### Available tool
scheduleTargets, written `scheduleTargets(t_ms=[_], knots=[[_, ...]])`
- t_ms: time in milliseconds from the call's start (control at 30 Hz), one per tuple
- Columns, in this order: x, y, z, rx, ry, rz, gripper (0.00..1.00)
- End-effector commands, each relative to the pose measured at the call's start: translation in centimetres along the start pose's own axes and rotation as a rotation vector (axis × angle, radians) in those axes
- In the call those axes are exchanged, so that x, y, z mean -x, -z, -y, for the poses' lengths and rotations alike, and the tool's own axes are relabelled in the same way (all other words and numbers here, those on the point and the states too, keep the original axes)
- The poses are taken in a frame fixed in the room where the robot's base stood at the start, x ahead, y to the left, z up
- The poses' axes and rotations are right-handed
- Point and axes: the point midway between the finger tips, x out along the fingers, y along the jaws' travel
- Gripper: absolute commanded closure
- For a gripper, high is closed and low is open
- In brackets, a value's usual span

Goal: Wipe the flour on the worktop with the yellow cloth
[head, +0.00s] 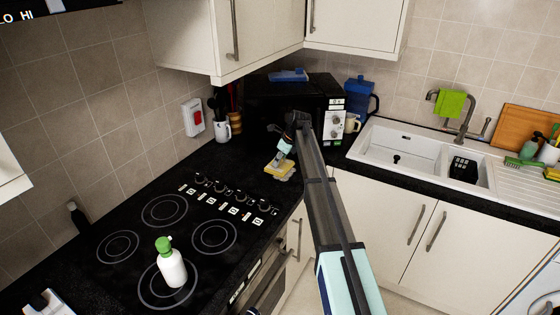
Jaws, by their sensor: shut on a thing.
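The yellow cloth (277,167) is on the black worktop (236,160) in front of the microwave, in the middle of the head view. My gripper (281,153) is directly above it and shut on it. The cloth appears to touch the worktop, low in the grip. A pale grey patch of flour (288,175) shows on the worktop at the right of the cloth. Part of the flour may be hidden under the cloth and behind my arm.
A black microwave (270,100) stands behind my gripper. A mug (222,130) and utensils are to its left. The hob (165,245) carries a white bottle with a green cap (171,265). The sink (400,150) is at the right, with cupboards (380,210) below the worktop edge.

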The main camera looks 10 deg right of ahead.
Motion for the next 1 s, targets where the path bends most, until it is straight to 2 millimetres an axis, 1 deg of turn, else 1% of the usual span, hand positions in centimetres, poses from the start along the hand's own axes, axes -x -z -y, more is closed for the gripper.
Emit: scheduleTargets(t_ms=[100, 633, 767, 1000], knots=[[0.1, -0.1, 0.0, 0.001, -0.001, 0.003, 1.0], [-4.1, 1.7, 0.0, 0.002, -0.002, 0.003, 1.0], [-4.4, 1.8, 0.0, 0.002, -0.002, 0.003, 1.0], [-4.4, 1.8, 0.0, 0.002, -0.001, 0.003, 1.0]])
